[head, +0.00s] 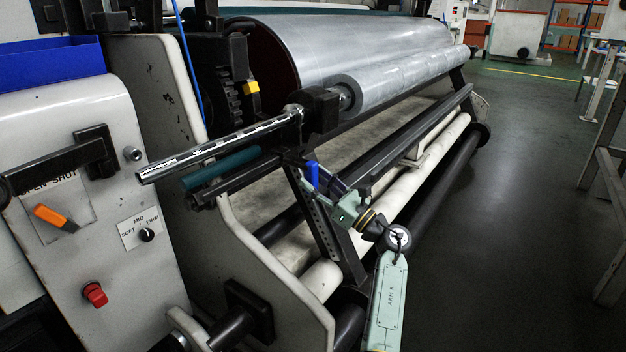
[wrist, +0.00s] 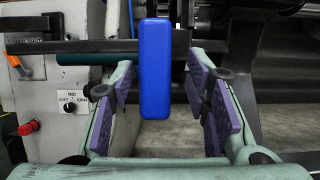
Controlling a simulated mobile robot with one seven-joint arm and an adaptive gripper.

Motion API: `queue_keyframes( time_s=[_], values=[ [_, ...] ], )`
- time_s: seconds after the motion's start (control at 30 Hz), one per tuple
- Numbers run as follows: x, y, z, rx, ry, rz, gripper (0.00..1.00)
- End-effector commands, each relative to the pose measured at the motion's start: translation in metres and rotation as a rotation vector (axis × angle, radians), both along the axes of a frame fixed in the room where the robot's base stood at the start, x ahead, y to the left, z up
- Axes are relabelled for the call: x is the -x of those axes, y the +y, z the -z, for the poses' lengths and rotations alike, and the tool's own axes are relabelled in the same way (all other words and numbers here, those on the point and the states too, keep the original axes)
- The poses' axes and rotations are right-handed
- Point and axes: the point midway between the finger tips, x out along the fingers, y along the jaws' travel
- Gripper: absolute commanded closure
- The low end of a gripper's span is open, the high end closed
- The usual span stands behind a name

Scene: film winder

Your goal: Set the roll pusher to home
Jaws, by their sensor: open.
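A blue upright handle (head: 313,175) sticks up at the near end of the black linkage under the large film roll (head: 350,60). I take it to be the roll pusher's grip. In the wrist view the blue handle (wrist: 156,70) stands upright between my two purple-padded fingers, with a gap on each side. My gripper (head: 335,192) is open beside the handle in the head view; in the wrist view my gripper (wrist: 165,100) is open and empty. I cannot tell whether the handle lies fully within the finger depth. The lower part of the linkage is partly hidden behind my gripper.
A white control panel (head: 85,200) at the left carries an orange switch (head: 55,217), a soft/mid/firm knob (head: 147,235) and a red knob (head: 95,294). A bare shaft (head: 220,147) and a teal bar (head: 220,171) lie left of the handle.

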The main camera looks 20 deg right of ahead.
Motion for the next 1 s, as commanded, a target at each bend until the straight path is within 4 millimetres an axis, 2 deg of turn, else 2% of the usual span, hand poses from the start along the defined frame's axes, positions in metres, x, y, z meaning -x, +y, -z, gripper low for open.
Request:
queue_keyframes(
  time_s=[0.3,0.5,0.67,1.0],
  values=[
    [0.052,-0.036,0.026,-0.002,0.001,0.006,0.57],
    [0.075,-0.051,0.037,-0.003,0.001,0.003,0.57],
    [0.082,-0.055,0.041,-0.001,0.0,0.002,0.57],
    [0.083,-0.056,0.041,-0.001,0.0,0.002,0.57]
  ],
)
